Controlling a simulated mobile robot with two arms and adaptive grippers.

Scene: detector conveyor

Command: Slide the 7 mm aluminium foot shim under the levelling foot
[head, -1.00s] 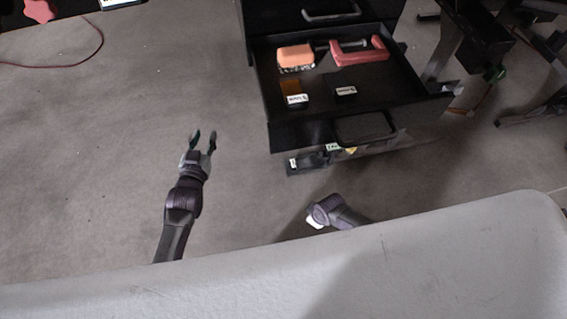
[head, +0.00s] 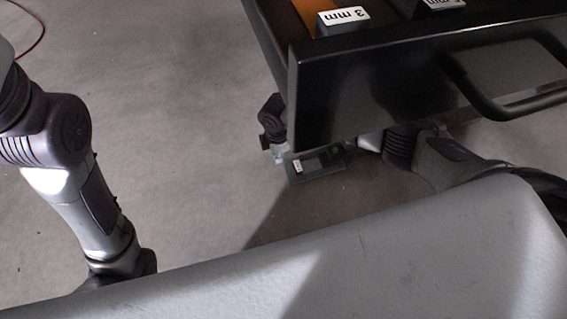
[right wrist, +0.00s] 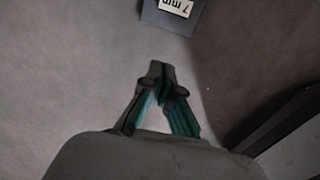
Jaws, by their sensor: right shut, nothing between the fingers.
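The 7 mm shim (head: 322,173) is a dark flat plate with a white label, lying on the floor below the drawer front in the head view. In the right wrist view the shim (right wrist: 162,19), labelled "7 mm", is at the top edge and partly cut off. My left gripper is out of view.
An open black drawer (head: 390,85) with a handle (head: 520,105) overhangs the shim and my right arm. The floor (head: 180,100) left of the drawer is clear.

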